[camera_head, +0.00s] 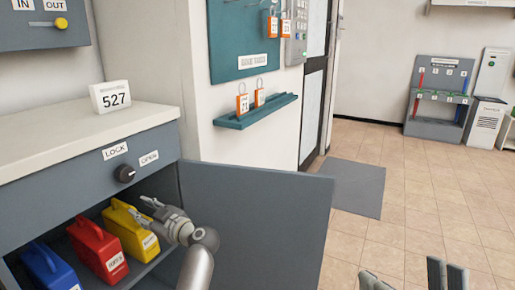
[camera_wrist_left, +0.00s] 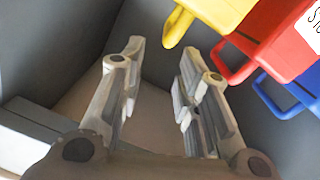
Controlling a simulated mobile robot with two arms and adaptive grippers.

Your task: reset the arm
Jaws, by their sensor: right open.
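My left gripper (camera_head: 146,208) reaches into the open lower compartment of the grey cabinet (camera_head: 90,178), beside the yellow container (camera_head: 128,232). In the left wrist view its fingers (camera_wrist_left: 158,85) stand apart with nothing between them. The yellow container (camera_wrist_left: 215,12), the red one (camera_wrist_left: 275,40) and the blue one (camera_wrist_left: 290,95) show at the upper right there, apart from the fingers. In the head view the red container (camera_head: 97,247) and the blue container (camera_head: 50,268) stand to the left of the yellow one. My right gripper (camera_head: 408,280) is partly in view at the bottom edge, open and seemingly empty.
The cabinet's open door (camera_head: 262,215) stands just right of my left arm. A teal shelf (camera_head: 255,112) with orange padlocks is on the wall. The tiled floor (camera_head: 400,200) at the right is largely clear.

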